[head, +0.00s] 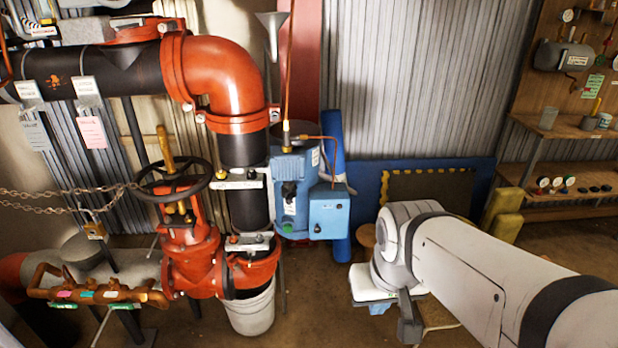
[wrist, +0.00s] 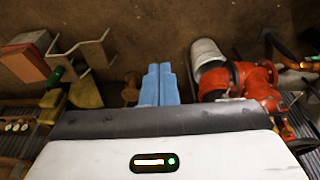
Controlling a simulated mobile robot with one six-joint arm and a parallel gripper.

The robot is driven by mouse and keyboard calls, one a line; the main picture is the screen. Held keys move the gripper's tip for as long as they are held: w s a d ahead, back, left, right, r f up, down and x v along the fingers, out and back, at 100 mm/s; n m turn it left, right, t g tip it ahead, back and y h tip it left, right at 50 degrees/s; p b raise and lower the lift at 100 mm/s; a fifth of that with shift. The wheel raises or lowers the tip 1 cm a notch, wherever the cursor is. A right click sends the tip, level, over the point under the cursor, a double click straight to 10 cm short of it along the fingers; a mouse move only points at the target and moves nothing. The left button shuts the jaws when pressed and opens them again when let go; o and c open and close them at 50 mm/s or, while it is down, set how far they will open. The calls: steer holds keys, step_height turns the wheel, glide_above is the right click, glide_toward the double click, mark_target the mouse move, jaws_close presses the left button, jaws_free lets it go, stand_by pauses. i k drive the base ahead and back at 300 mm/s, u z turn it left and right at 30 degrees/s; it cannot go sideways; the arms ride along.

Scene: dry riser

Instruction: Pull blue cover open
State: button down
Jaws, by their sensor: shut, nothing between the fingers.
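A blue housing (head: 293,195) is fixed beside the black vertical pipe in the head view. A smaller blue box (head: 329,212) with a flat front is joined to its right side; its front looks closed. I cannot tell for certain which part is the blue cover. My gripper is at the end of the white arm, low and to the right of the box, apart from it. In the wrist view its light blue fingers (wrist: 158,84) are together, with nothing between them. In the head view the hand is partly hidden by my arm.
A red valve (head: 190,245) with a black handwheel (head: 172,182) stands left of the housing. A white bucket (head: 250,309) sits below the pipe. A blue rolled mat (head: 338,240) and a blue board lean behind. Shelves (head: 562,131) stand right. Floor between bucket and arm is mostly clear.

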mark_target(330, 211)
steer(key=u, duration=1.2)
steer(key=k, duration=1.3)
steer(key=z, duration=0.6)
steer(key=i, duration=1)
steer(key=z, duration=0.05)
